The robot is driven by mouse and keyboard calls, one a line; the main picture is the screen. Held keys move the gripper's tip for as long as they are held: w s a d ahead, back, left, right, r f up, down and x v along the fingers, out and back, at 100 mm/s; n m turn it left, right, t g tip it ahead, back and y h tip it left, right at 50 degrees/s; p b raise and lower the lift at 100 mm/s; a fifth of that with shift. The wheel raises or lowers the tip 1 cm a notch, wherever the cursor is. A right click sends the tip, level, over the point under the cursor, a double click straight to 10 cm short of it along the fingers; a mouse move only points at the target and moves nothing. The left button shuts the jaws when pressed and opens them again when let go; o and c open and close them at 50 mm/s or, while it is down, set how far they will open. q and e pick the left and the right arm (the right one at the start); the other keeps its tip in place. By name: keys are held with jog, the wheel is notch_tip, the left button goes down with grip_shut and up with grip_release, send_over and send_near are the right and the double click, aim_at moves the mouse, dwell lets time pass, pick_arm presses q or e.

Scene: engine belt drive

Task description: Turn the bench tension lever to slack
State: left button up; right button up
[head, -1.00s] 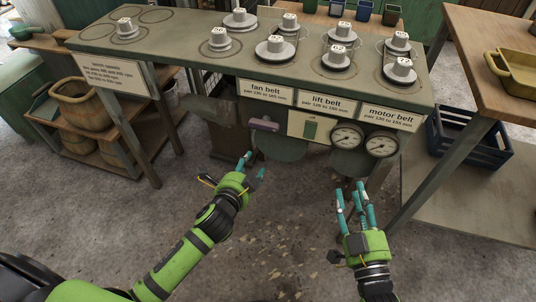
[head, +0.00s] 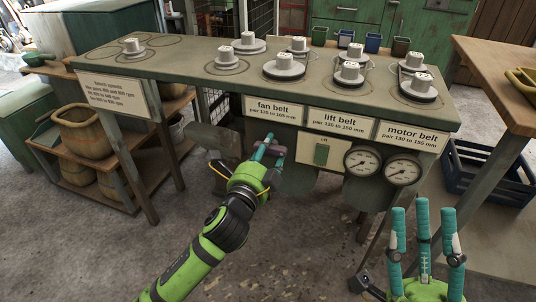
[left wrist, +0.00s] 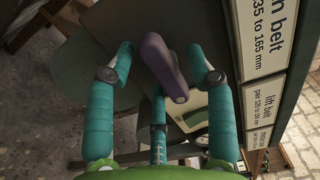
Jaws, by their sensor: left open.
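The tension lever shows in the left wrist view as a purple handle (left wrist: 163,65) with a rounded end. In the head view it is mostly hidden by my left gripper at the bench front, below the fan belt label. My left gripper (head: 267,150) is open. In the left wrist view its teal fingers stand on both sides of the handle, with a third finger below, and gaps show on both sides. My right gripper (head: 425,240) is open and empty at the lower right, in front of the bench.
The bench (head: 205,85) carries several grey pulleys with white numbered caps. A wooden table (head: 490,80) and dark blue crate (head: 485,180) stand at right.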

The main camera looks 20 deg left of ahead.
pick_arm(q)
jog(key=shift+w, duration=0.2)
grip_shut()
